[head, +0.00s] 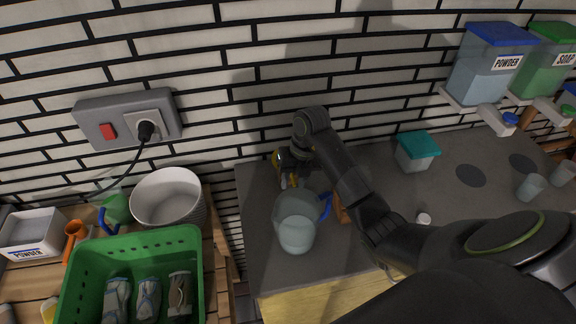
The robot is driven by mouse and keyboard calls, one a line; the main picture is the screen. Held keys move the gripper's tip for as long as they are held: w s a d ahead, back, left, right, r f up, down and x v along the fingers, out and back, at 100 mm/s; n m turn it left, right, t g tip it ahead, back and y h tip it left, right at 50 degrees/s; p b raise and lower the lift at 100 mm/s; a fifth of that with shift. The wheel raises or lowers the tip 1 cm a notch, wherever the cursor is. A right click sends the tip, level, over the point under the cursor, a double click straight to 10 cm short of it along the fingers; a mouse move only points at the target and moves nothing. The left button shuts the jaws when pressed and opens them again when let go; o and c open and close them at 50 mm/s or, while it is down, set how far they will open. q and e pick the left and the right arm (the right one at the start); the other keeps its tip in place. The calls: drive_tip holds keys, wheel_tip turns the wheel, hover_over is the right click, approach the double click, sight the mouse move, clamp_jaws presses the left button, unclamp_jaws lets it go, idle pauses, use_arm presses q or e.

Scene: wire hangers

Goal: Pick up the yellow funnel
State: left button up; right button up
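My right gripper (290,182) is at the back of the grey counter, close to the brick wall, pointing down just behind a clear jug. A small yellow-orange patch (293,181) shows at its fingertips. It may be part of the yellow funnel, but it is too small and too covered by the gripper to tell. Whether the fingers are open or shut on it is unclear. My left gripper is not in view.
A clear jug (284,209) with a blue handle and a clear cup (297,235) stand right in front of the gripper. A teal-lidded box (417,152) is to the right. At left are a green crate (150,245), white bucket (168,194) and orange funnel-like item (76,232).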

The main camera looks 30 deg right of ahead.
drive_tip(key=shift+a+f+p, duration=0.15)
drive_tip(key=shift+f, duration=0.65)
drive_tip(key=shift+a+f+p, duration=0.1)
drive_tip(key=shift+f+p, duration=0.05)
drive_tip(key=shift+f, duration=0.65)
drive_tip(key=shift+s, duration=0.1)
clamp_jaws()
drive_tip(key=shift+r, duration=0.1)
